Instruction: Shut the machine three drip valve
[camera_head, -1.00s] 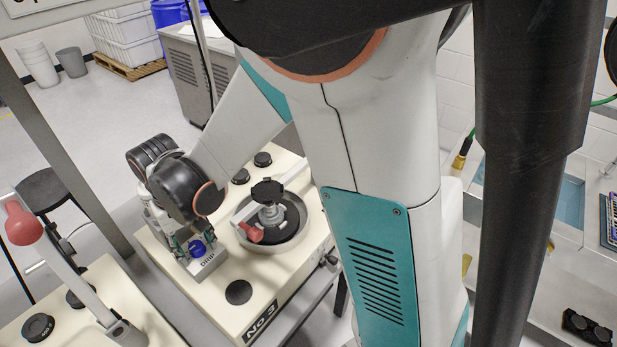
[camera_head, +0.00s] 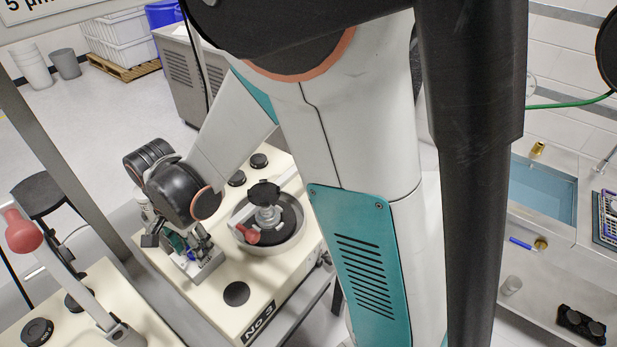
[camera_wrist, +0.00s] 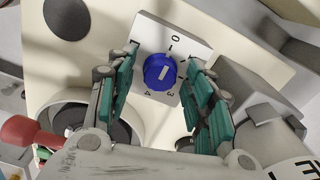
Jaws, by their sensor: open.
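The machine marked NO 3 (camera_head: 259,323) is a cream cabinet in the head view. Its drip valve is a blue round knob (camera_wrist: 160,70) with a white pointer mark, on a white plate (camera_wrist: 195,45) with numbers around it, including 0, 3 and 4. In the head view the plate (camera_head: 205,268) sits at the cabinet's left side, and my gripper mostly hides the knob. My gripper (camera_wrist: 160,88) is open, its teal-padded fingers on either side of the knob in the wrist view. I cannot tell whether either finger touches it. My gripper also shows in the head view (camera_head: 190,250).
A round pan with a black-knobbed spindle (camera_head: 265,215) and a red-ended arm (camera_head: 248,236) stands right of the valve. A neighbouring machine with a red-ended lever (camera_head: 22,232) is at left. A sink bench (camera_head: 550,260) lies at right.

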